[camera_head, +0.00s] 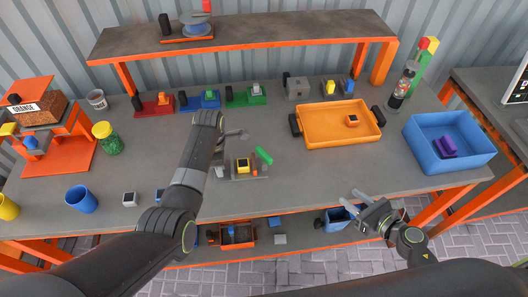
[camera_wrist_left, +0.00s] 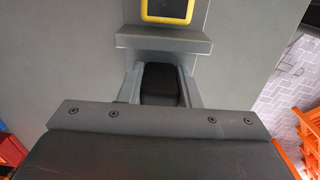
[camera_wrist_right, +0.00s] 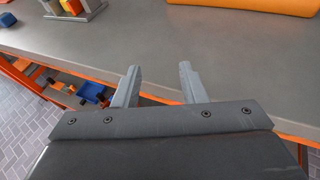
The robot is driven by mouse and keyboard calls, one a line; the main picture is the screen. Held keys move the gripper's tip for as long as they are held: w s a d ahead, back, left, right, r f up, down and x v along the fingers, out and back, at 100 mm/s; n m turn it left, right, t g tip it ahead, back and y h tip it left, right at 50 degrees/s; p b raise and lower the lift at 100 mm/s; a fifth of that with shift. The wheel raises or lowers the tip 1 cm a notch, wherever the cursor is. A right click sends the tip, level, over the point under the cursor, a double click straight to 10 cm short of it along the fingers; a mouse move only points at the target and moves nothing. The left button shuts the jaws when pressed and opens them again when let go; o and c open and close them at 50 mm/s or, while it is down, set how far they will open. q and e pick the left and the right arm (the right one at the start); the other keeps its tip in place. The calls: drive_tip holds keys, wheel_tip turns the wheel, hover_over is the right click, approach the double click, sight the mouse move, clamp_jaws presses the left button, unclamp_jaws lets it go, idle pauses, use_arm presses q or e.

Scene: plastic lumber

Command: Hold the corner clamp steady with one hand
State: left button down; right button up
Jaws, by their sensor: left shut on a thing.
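The corner clamp (camera_head: 250,178) is a grey fixture near the middle of the bench. It has a yellow-edged block (camera_head: 243,166), a small orange piece and a green handle (camera_head: 264,156). My left gripper (camera_head: 222,168) is at the clamp's left side. In the left wrist view the left gripper (camera_wrist_left: 160,88) is shut on the clamp's black grip (camera_wrist_left: 160,78), with the grey body and yellow-edged block just beyond. My right gripper (camera_head: 368,203) is open and empty by the bench's front edge; its spread fingers show in the right wrist view (camera_wrist_right: 160,85).
An orange tray (camera_head: 325,142) and a blue bin (camera_head: 420,150) stand to the right. Coloured clamps line the back of the bench. A blue cup (camera_head: 82,199) and an orange stand (camera_head: 62,160) are at the left. The bench between clamp and orange tray is fairly clear.

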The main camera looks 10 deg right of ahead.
sight(264, 153)
drive_tip(key=w+a+r+t+y, duration=0.1)
drive_tip(key=w+a, duration=0.1)
drive_tip(key=a, duration=0.4)
drive_tip(key=w+a+r+n+y, duration=0.1)
drive_tip(key=w+a+r, duration=0.1)
drive_tip(key=a, duration=0.4)
drive_tip(key=w+a+r+t+y, duration=0.1)
drive_tip(key=w+a, duration=0.1)
drive_tip(key=a, duration=0.4)
drive_tip(key=shift+w+r+n+t, duration=0.3)
drive_tip(key=shift+w+r, duration=0.1)
drive_tip(key=x, duration=1.1)
drive_tip(key=shift+w+a, duration=0.15)
drive_tip(key=shift+w, duration=0.15)
clamp_jaws()
